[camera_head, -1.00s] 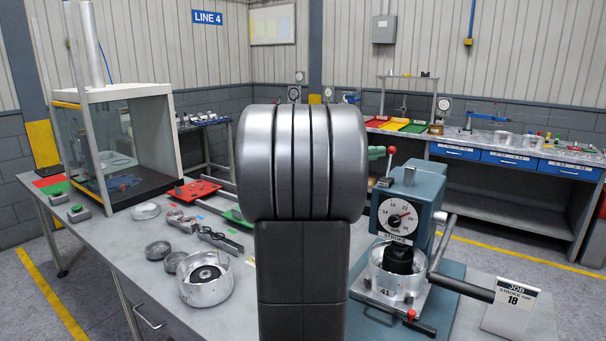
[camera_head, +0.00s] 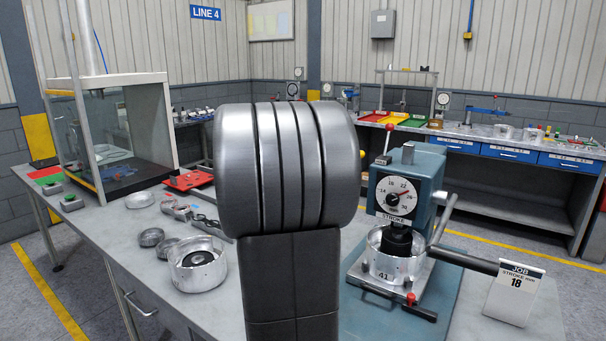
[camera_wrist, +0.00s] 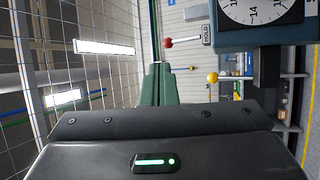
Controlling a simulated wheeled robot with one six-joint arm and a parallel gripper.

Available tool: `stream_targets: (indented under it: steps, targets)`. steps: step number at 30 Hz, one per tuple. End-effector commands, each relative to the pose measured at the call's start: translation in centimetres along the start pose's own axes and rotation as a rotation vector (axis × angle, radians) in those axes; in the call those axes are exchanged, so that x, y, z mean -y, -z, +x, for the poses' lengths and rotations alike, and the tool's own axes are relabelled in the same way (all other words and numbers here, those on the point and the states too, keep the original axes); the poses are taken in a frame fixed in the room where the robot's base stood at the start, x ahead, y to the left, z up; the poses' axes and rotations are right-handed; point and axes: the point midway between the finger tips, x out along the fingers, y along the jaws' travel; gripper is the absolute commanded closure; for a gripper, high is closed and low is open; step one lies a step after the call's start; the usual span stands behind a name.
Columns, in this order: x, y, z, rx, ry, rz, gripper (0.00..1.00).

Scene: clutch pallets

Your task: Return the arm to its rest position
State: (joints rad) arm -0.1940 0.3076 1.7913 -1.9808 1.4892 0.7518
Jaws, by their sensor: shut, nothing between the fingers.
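My gripper (camera_wrist: 157,70) shows in the wrist view as two dark green fingers, shut against each other and empty. They point up in that picture, with a gauge dial (camera_wrist: 258,10) and a red knob (camera_wrist: 168,43) beyond them to the right. In the head view my own grey arm fills the middle and hides part of the bench; the gripper itself does not show there.
A glass-sided cabinet (camera_head: 125,130) stands at the left of the bench (camera_head: 130,235). Metal rings and a round housing (camera_head: 197,279) lie left of my arm. A job card (camera_head: 512,292) reading 18 stands front right. Another bench (camera_head: 480,140) runs along the back wall.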

Motion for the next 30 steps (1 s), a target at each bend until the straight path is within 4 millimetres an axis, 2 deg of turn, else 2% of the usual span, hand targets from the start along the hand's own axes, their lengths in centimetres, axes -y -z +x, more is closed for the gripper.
stream_targets:
  steps: [3, 10, 16, 30]
  targets:
    - [0.1, 0.0, -2.0, -0.003, 0.001, 0.001, 1.0]
    - [0.1, 0.0, -4.3, -0.001, 0.001, 0.001, 1.0]
    - [0.0, 0.0, -4.9, 0.0, 0.001, 0.0, 1.0]
    - [-0.1, -0.5, -4.7, 0.006, 0.011, 0.007, 1.0]
